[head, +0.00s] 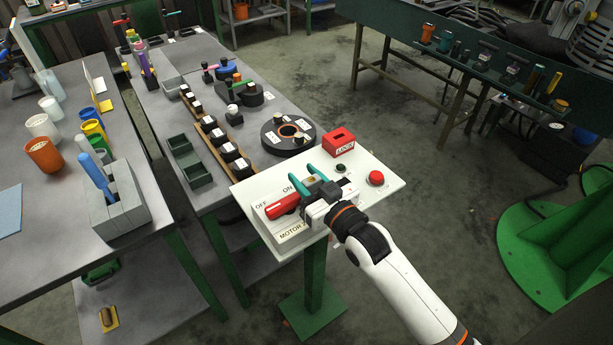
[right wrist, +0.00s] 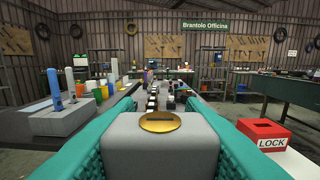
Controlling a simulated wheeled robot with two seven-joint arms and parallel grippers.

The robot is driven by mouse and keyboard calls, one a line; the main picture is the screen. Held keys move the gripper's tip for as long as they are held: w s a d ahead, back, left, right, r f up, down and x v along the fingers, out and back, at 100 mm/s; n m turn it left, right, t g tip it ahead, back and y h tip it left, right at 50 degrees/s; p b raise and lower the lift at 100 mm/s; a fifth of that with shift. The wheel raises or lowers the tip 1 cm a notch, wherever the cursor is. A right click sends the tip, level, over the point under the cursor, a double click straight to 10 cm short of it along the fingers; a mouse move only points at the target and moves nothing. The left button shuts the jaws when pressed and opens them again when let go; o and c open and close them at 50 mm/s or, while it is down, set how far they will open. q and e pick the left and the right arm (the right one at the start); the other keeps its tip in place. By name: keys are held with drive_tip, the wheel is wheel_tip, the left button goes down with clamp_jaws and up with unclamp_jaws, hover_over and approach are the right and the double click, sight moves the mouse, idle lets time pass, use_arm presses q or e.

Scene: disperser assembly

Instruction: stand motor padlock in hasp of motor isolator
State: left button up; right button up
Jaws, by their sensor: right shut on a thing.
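The motor isolator is on a pale panel (head: 250,190) and has a red handle (head: 283,206) between OFF and ON marks, its end towards OFF. A label starting with MOTOR shows below the handle. My right gripper (head: 312,179) is over the panel, just right of the handle, with its teal fingers shut on a grey block with a brass disc (right wrist: 160,145), which looks like the padlock. In the head view the fingers mostly hide it. I cannot make out the hasp or whether the padlock touches it. My left gripper is not in view.
A red LOCK box (head: 339,143) stands at the panel's back edge; it also shows in the right wrist view (right wrist: 262,132). A red button (head: 376,178) and a dark button (head: 340,168) are right of the gripper. A grey bench (head: 222,80) with parts stands behind, close to the panel.

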drive_tip(key=shift+f+b, duration=0.5)
drive_tip(key=shift+f, duration=0.45)
drive_tip(key=o, duration=1.1)
drive_tip(key=shift+o, duration=0.2)
drive_tip(key=b+v, duration=0.2)
drive_tip(key=v, duration=1)
